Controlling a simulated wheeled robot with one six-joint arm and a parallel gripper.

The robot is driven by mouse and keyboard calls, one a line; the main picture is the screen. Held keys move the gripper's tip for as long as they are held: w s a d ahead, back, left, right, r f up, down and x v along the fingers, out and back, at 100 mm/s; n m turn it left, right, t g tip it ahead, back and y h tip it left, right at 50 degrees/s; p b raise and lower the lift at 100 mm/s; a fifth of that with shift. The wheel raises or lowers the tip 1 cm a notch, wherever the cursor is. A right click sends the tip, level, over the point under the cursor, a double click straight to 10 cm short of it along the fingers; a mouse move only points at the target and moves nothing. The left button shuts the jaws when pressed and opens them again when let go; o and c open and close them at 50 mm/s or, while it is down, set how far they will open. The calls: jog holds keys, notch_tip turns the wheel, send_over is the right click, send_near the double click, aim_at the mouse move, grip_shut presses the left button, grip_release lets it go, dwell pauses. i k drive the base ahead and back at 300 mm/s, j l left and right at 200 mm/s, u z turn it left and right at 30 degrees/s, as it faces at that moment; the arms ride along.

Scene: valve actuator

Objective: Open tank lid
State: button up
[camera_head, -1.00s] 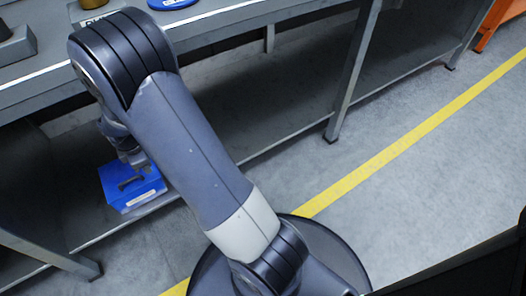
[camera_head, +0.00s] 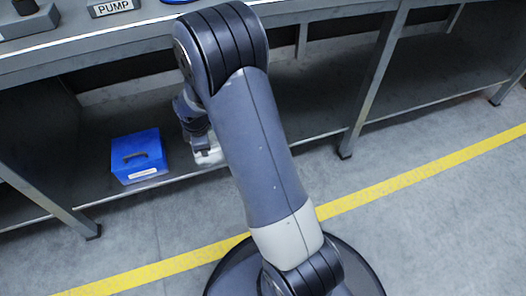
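A blue box (camera_head: 139,156) with a dark handle on its top and a white label on its front sits on the lower shelf of the workbench, left of my arm. It is the only lidded-looking thing in view, and I cannot tell if it is the tank. My gripper (camera_head: 208,158) hangs below the arm's elbow, right of the box and apart from it. It is small and partly hidden by my arm, and I cannot tell whether its fingers are open or shut.
The grey workbench's upper top (camera_head: 160,32) carries a PUMP sign (camera_head: 113,7), a grey block with a dark knob (camera_head: 26,18) and part of a blue round thing (camera_head: 178,1). A bench leg (camera_head: 374,88) stands right of my arm. A yellow floor line (camera_head: 420,172) crosses clear floor.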

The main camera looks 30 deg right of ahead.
aim_at(139, 148)
jog(key=k+l+z, duration=0.1)
jog(key=k+l, duration=0.15)
jog(key=l, duration=0.15)
jog(key=i+j+u, duration=0.35)
jog(key=i+j, duration=0.6)
jog(key=j, duration=0.15)
